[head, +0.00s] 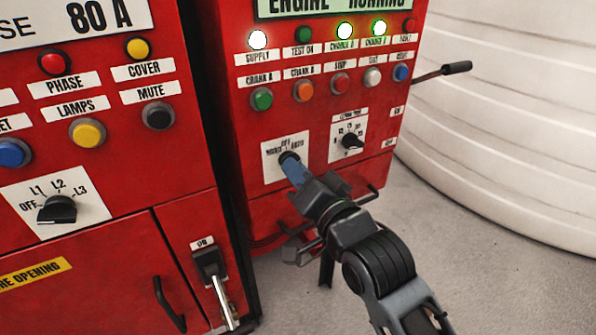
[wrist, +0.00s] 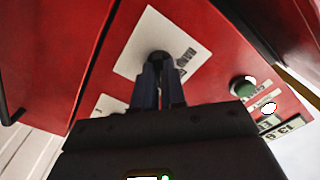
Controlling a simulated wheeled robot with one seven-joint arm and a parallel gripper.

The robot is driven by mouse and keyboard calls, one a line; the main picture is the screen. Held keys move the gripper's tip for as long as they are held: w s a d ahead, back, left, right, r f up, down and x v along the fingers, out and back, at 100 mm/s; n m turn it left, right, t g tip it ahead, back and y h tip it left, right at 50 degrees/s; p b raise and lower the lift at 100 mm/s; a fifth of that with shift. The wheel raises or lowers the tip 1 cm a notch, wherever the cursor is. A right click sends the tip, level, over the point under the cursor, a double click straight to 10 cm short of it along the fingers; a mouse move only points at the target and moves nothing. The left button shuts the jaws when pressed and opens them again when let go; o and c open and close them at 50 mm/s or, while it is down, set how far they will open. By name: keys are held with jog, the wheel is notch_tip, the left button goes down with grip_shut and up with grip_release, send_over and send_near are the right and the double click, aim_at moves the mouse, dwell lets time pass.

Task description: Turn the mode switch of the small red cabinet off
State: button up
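The small red cabinet (head: 228,130) stands in the middle of the head view. Its mode switch (head: 287,157) is a small black knob on a white plate with MANUAL, OFF and AUTO markings. The knob also shows in the wrist view (wrist: 158,56), just at my fingertips. My gripper (head: 293,167) points at the plate, its two bluish fingers (wrist: 159,75) close together, one on each side of the knob, and appears shut on it. The fingers hide much of the knob, so I cannot tell which marking it points to.
A second black rotary switch (head: 352,141) sits on a plate to the right. Buttons and lit lamps (head: 345,31) are above. A black-handled lever (head: 455,68) sticks out at the right. A larger red cabinet (head: 120,190) stands at left, and a white ribbed tank (head: 510,120) at right.

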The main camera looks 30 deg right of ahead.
grip_shut()
jog(key=shift+n, duration=0.4)
jog(key=n+p, duration=0.2)
jog(key=n, duration=0.5)
jog(key=shift+d+n, duration=0.1)
jog(key=shift+n, duration=0.3)
dwell(0.3)
jog(key=o, duration=0.5)
grip_release()
jog(key=shift+o, duration=0.2)
